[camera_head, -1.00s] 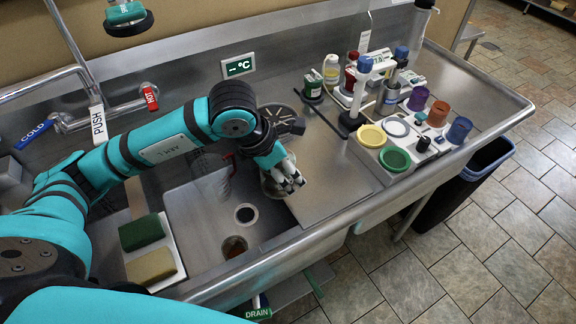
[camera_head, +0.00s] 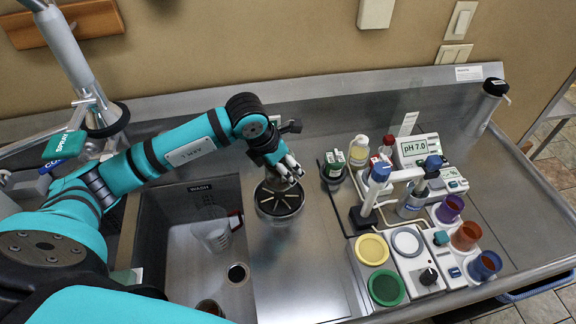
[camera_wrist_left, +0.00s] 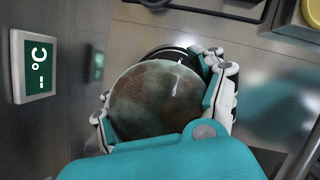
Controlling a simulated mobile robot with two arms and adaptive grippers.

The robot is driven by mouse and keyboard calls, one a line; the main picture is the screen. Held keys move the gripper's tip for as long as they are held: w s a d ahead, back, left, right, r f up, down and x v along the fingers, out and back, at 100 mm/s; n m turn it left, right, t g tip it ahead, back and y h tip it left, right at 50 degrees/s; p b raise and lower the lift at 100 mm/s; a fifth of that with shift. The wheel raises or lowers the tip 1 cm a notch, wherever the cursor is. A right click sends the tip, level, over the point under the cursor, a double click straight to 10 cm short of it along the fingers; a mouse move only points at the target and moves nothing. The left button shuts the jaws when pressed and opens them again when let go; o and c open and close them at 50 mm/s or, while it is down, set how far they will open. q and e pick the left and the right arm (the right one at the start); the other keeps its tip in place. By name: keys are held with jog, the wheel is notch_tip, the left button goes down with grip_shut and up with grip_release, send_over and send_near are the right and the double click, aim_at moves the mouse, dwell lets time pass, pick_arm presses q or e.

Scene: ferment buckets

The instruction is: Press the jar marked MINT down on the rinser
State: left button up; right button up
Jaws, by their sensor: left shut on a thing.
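My left gripper (camera_head: 288,172) is above the far right edge of the rinser (camera_head: 279,203), a round steel base with a black slotted top. In the left wrist view the gripper (camera_wrist_left: 160,95) is shut around a round, glassy, brown-green thing (camera_wrist_left: 157,100), seen end-on, with a finger on each side. It looks like a jar; no MINT marking shows. In the head view the gripper hides most of it. A dark ring (camera_wrist_left: 168,50) shows partly behind it. I cannot tell whether they touch. My right gripper is not in view.
Left of the rinser is the sink (camera_head: 184,270) with a clear cup (camera_head: 212,232) in it. To the right stand a green-labelled container (camera_head: 333,165), a yellow-topped unit (camera_head: 371,249), a pH meter (camera_head: 418,149) and several coloured cups. Bare steel lies in front of the rinser.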

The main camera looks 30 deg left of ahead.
aim_at(287, 191)
pick_arm(q)
jog(key=shift+s+a+f+b, duration=0.1)
jog(key=shift+s+f+b, duration=0.2)
jog(key=shift+f, duration=0.35)
jog(key=f+b, duration=0.2)
jog(key=f, duration=0.1)
jog(key=shift+w+f, duration=0.2)
jog(key=shift+f, duration=0.4)
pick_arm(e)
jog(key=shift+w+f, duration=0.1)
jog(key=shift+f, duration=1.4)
pick_arm(q)
jog(key=shift+b, duration=0.45)
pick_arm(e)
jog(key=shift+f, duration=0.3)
pick_arm(q)
jog(key=shift+f+b, duration=0.35)
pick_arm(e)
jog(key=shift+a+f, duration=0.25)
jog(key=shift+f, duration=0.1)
pick_arm(q)
jog(key=shift+s+f+b, duration=0.1)
jog(key=shift+f+b, duration=0.7)
jog(key=shift+b, duration=0.05)
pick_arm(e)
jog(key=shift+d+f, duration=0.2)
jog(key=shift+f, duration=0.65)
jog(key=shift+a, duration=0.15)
